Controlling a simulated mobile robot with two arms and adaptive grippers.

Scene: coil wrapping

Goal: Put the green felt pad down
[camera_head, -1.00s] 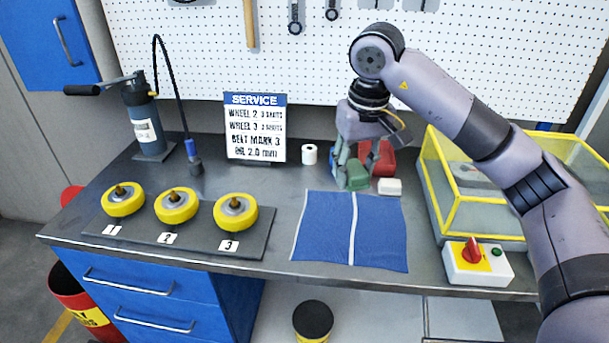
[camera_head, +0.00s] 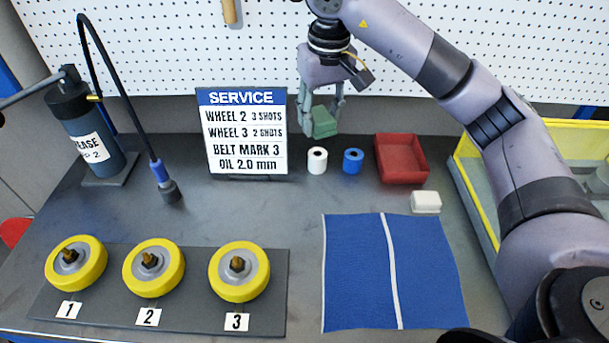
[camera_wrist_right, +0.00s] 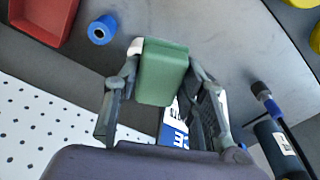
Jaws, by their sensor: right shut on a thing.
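The green felt pad (camera_head: 324,122) is a small green block, held by my right gripper (camera_head: 321,112) above the back of the workbench, behind the white roll and just right of the service sign. In the right wrist view, the green pad (camera_wrist_right: 162,74) sits between the two fingers of the right gripper (camera_wrist_right: 163,85), which are shut on it. The pad looks clear of the bench top. My left gripper is not in view.
A white roll (camera_head: 317,161), a blue roll (camera_head: 353,161), a red tray (camera_head: 401,159) and a white block (camera_head: 426,202) stand nearby. The service sign (camera_head: 242,133) is close on the left. A blue mat (camera_head: 355,270) lies in front. Yellow wheels (camera_head: 238,271) stand front left.

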